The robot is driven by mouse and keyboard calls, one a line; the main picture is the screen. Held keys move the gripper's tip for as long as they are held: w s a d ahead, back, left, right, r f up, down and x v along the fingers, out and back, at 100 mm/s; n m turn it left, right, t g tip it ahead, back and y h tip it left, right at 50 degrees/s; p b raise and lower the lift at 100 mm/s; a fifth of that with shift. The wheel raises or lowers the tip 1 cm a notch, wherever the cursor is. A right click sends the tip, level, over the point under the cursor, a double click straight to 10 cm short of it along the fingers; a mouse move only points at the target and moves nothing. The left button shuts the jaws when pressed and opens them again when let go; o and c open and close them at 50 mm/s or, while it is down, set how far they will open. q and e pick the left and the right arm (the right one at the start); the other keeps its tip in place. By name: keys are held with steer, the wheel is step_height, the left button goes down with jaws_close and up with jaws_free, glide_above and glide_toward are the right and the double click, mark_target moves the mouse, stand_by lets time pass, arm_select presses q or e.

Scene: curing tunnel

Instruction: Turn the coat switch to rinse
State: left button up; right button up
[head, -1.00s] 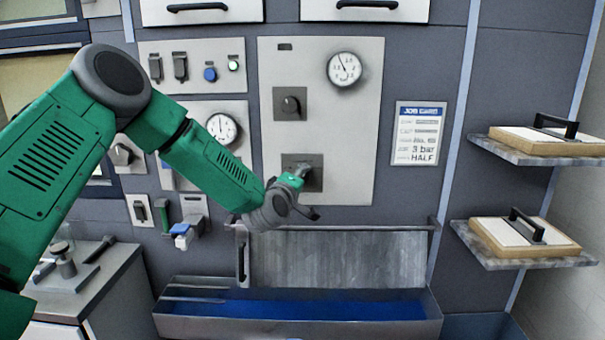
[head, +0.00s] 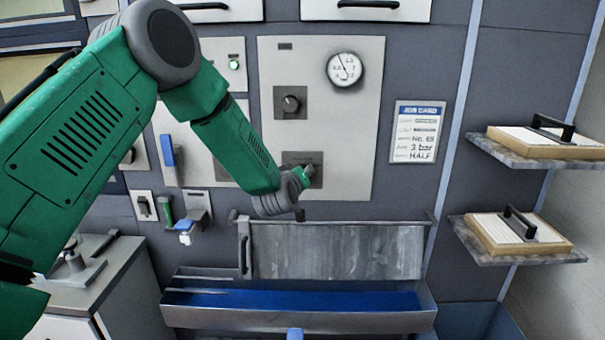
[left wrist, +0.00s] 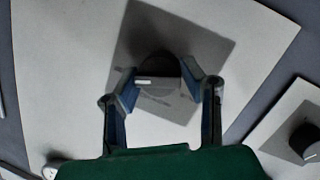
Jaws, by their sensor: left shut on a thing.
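A dark rotary switch on a square grey plate (head: 315,157) sits low on the light panel (head: 345,130). My left gripper (head: 306,176) is at it and hides most of the knob in the head view. In the left wrist view, the fingers (left wrist: 165,84) are closed around the sides of the dark knob (left wrist: 157,64), and a pale mark shows between them. The plate's lettering is too blurred to read, so I cannot tell the knob's setting. A similar rotary knob (head: 291,103) sits above on the same panel. My right gripper is not in view.
A round gauge (head: 345,69) is at the panel's upper right, and a job card (head: 417,131) hangs right of it. A trough with blue liquid (head: 330,301) lies below. Two shelves at right hold framed boards (head: 545,143). Another knob (left wrist: 304,138) shows in the left wrist view.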

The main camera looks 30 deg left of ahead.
arm_select(q)
steer(key=shift+w+a+r, duration=0.1)
steer(key=shift+a+r, duration=0.05)
steer(key=shift+r, duration=0.05)
steer(key=o, duration=1.1)
steer(key=shift+o, duration=0.2)
steer(key=shift+f, duration=0.15)
steer(key=shift+a, duration=0.1)
steer(key=v, duration=1.1)
steer(key=shift+s, duration=0.35)
